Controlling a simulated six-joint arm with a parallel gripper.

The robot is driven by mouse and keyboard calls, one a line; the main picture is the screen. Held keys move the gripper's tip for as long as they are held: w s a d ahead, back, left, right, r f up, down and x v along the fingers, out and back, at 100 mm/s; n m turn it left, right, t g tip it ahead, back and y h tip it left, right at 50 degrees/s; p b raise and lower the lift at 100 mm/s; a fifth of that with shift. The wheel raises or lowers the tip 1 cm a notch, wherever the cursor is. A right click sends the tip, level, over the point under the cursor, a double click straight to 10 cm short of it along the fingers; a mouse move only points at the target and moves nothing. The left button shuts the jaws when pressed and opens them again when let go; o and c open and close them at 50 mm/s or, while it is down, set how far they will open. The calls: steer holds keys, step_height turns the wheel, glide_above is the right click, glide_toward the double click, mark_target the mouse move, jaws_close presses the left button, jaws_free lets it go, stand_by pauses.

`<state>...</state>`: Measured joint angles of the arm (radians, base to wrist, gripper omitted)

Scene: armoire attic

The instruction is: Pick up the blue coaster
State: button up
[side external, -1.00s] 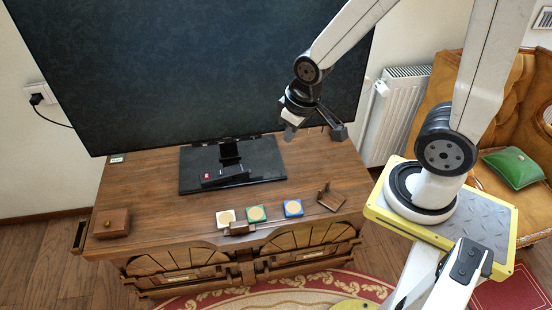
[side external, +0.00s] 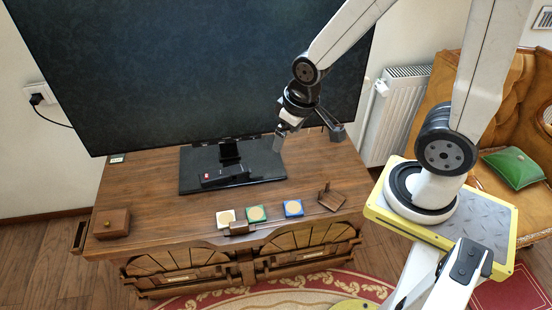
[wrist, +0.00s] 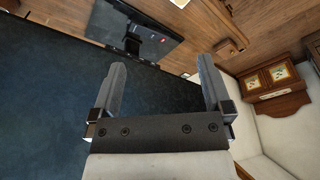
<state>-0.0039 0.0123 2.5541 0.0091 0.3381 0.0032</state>
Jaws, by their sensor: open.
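The blue coaster (side external: 293,208) is a small square tile with a pale round centre. It lies flat near the front edge of the wooden cabinet top (side external: 150,180), at the right end of a row of three coasters. My gripper (side external: 308,137) is open and empty. It hangs in the air above and behind the blue coaster, in front of the big dark screen. In the wrist view, my gripper (wrist: 161,66) shows its two fingers wide apart with nothing between them. I cannot make out the blue coaster in the wrist view.
A green coaster (side external: 256,213) and a white coaster (side external: 226,217) lie left of the blue one. A wooden holder (side external: 331,198) stands just right of it. The screen (side external: 190,70) and its black stand (side external: 255,162) are behind. A wooden box (side external: 111,223) sits far left.

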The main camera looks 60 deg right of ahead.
steer(key=w+a+f+m+t, duration=0.2)
steer(key=w+a+f+m, duration=0.25)
steer(key=w+f, duration=0.5)
steer(key=m+t+h, duration=0.4)
steer(key=m+h, duration=0.1)
steer(key=h, duration=0.5)
glide_toward(293, 209)
steer(key=shift+w+d+f, duration=0.25)
steer(key=shift+d, duration=0.25)
steer(key=shift+x, duration=1.3)
